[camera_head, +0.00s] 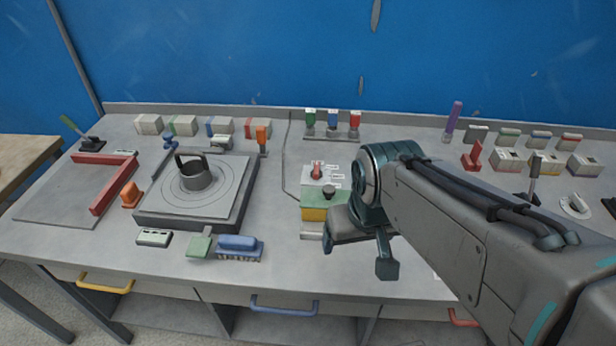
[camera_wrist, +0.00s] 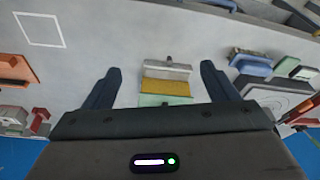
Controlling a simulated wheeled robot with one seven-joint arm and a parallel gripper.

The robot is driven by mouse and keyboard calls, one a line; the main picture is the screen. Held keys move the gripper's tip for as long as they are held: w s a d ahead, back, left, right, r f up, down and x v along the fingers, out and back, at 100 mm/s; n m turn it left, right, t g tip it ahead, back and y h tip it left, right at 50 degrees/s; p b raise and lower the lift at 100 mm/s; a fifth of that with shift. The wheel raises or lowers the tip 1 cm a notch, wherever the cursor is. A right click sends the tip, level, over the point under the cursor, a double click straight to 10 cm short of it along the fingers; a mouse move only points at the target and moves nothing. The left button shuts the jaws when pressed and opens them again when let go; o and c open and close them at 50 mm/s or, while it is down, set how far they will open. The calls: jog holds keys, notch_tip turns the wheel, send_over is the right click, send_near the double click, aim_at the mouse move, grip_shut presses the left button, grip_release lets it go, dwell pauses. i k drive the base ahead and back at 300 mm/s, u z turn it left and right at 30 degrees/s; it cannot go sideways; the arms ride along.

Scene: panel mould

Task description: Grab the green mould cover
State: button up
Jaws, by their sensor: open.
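The green mould cover (camera_head: 312,200) appears to be the green slab on top of a small stack in the middle of the bench. A yellow layer (camera_head: 313,214) lies under it, with a grey part below. A dark round knob (camera_head: 329,191) stands on or just beside the green slab. My gripper (camera_head: 357,254) is open at the stack's right front in the head view. In the wrist view, the stack's grey and yellow parts and a strip of the green cover (camera_wrist: 153,100) show between the spread fingers (camera_wrist: 160,70). My gripper body hides the rest of the cover.
A grey turntable plate (camera_head: 226,206) with a dark ring stands to the left. A blue brush (camera_head: 239,244) and a green scraper (camera_head: 200,246) lie in front of it. A rack of coloured clamps (camera_head: 332,135) stands behind the stack. The bench front between brush and gripper is clear.

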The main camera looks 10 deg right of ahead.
aim_at(321, 199)
jog(key=z, duration=1.75)
jog(key=k, duration=0.7)
jog(key=u, duration=1.25)
jog(key=i, duration=0.45)
